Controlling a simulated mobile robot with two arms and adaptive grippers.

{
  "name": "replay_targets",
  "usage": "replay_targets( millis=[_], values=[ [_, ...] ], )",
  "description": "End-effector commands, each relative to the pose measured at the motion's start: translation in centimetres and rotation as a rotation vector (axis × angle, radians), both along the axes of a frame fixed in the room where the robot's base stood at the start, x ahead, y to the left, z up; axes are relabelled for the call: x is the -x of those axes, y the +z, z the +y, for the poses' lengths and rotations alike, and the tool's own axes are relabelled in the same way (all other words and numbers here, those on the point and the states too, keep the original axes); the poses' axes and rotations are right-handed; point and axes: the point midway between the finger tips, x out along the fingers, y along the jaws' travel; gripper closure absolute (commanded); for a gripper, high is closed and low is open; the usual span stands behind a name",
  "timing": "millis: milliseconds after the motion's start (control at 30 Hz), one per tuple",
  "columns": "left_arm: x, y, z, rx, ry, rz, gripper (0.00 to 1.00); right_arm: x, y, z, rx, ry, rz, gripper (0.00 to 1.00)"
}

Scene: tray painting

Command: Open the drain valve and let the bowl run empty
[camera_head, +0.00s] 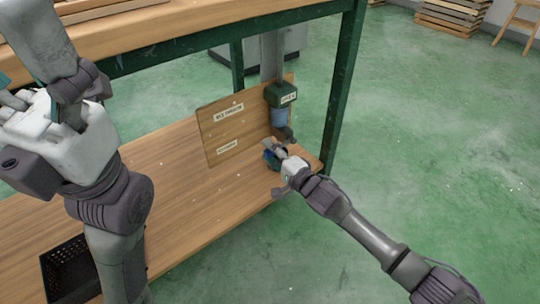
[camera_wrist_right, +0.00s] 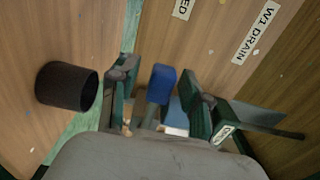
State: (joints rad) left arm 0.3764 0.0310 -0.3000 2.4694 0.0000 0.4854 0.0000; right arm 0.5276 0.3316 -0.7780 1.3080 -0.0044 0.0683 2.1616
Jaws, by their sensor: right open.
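The bluish filter bowl (camera_head: 279,118) hangs under a dark green labelled housing (camera_head: 281,95) at the right end of the lower shelf. My right gripper (camera_head: 274,154) is below it, low over the shelf. In the right wrist view its fingers (camera_wrist_right: 157,100) are apart, with a blue handle-like piece (camera_wrist_right: 160,84) showing between them. I cannot tell whether they touch it. This looks like the drain valve's lever, but its valve body is mostly hidden. My left gripper (camera_head: 12,100) is at the left edge, partly cut off.
An upright wooden board (camera_head: 222,135) with labels stands behind the gripper. A green table leg (camera_head: 343,90) rises close to the right. A black crate (camera_head: 68,268) sits at lower left. A dark cylinder (camera_wrist_right: 67,87) shows in the wrist view. Open green floor lies to the right.

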Motion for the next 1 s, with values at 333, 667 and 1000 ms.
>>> replay_targets(
  millis=[333, 667, 1000],
  values=[
    [0.04, 0.06, -0.01, -0.001, 0.000, -0.001, 0.18, -0.03, 0.03, -0.01, 0.000, -0.001, 0.000, 0.72],
    [0.07, 0.06, -0.02, 0.000, 0.000, -0.002, 0.18, -0.02, 0.01, -0.05, 0.001, -0.001, 0.001, 1.00],
    [-0.22, 0.49, 0.06, 0.003, -0.002, 0.010, 0.18, -0.03, 0.52, -0.08, -0.023, -0.002, 0.019, 1.00]
  ],
)
